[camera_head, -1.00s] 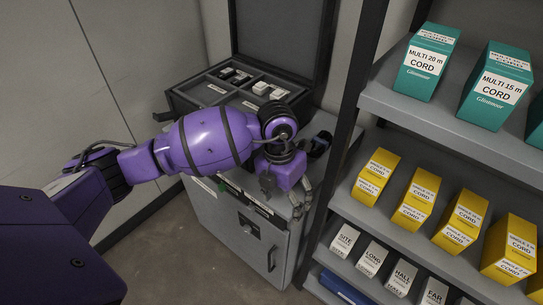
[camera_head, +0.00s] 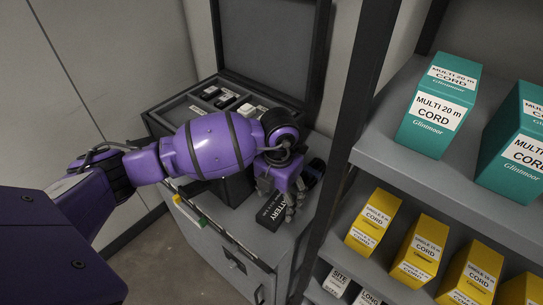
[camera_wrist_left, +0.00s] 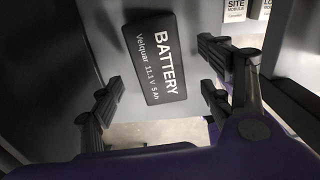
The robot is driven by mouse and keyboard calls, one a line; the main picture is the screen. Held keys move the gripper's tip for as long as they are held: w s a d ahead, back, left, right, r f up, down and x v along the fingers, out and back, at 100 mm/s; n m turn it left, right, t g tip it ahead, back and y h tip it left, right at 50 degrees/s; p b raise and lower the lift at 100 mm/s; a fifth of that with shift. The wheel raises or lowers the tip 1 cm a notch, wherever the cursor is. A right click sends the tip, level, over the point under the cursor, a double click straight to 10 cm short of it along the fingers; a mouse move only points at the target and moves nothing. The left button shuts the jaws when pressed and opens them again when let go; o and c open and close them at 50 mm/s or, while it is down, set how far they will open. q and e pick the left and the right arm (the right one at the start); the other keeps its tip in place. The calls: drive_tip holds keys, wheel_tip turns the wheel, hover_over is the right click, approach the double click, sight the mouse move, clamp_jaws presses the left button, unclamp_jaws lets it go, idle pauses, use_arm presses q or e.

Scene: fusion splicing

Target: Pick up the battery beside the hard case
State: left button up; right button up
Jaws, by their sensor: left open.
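The battery (camera_head: 271,212) is a dark block with white lettering, on the grey cabinet top in front of the open hard case (camera_head: 158,126). In the left wrist view the battery (camera_wrist_left: 156,62) shows its label, lying slightly tilted in the picture between the spread fingers. My left gripper (camera_head: 280,194) is open and comes down at the battery; its fingers partly hide the battery in the head view. In the wrist view the left gripper (camera_wrist_left: 160,88) has a finger pair on each side of the battery, with gaps visible. Contact is not seen. My right gripper is out of view.
A dark post (camera_head: 359,95) and shelving stand close on the right, with teal cord boxes (camera_head: 438,105), yellow cord boxes (camera_head: 373,222) and white module boxes (camera_head: 336,283). A dark object (camera_head: 313,172) lies behind the gripper. The case lid (camera_head: 268,45) stands up behind.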

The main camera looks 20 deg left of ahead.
sight(277, 205)
use_arm(q)
wheel_tip(277, 205, down, 4)
drive_tip(key=shift+a+f, duration=0.1)
drive_tip(key=shift+f, duration=0.05)
drive_tip(key=shift+w, duration=0.1)
drive_tip(key=c, duration=1.7)
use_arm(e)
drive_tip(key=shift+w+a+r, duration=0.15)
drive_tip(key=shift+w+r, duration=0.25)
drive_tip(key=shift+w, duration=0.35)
use_arm(q)
drive_tip(key=shift+o, duration=0.2)
